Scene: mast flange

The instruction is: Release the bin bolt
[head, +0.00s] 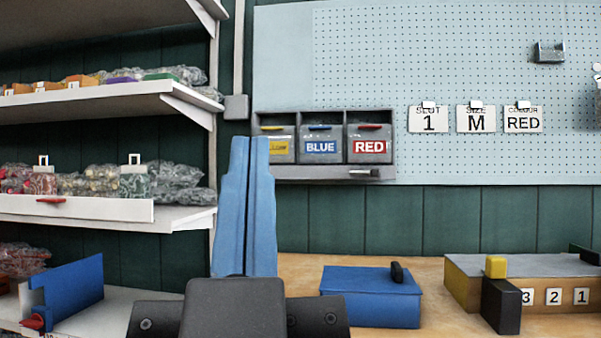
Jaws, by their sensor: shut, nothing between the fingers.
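The bin rack (324,110) hangs on the pegboard at the centre, with bins labelled yellow, BLUE (320,146) and RED (369,146). A small grey metal bolt (364,172) sits on the rack's lower rail, below the RED bin. My gripper (250,142) points upward with its two blue fingers shut together and nothing between them. Its tips appear left of the bins and bolt, apart from the bolt. The fingers cover the rack's lower left edge. I cannot tell how deep the bolt sits in its seat.
White shelves (95,103) with bagged goods stand at the left. Below lies a wooden bench (430,268) with a blue box (370,293) and a numbered box (545,268). Cards reading 1, M and RED (523,120) hang at the right. The space before the bolt looks clear.

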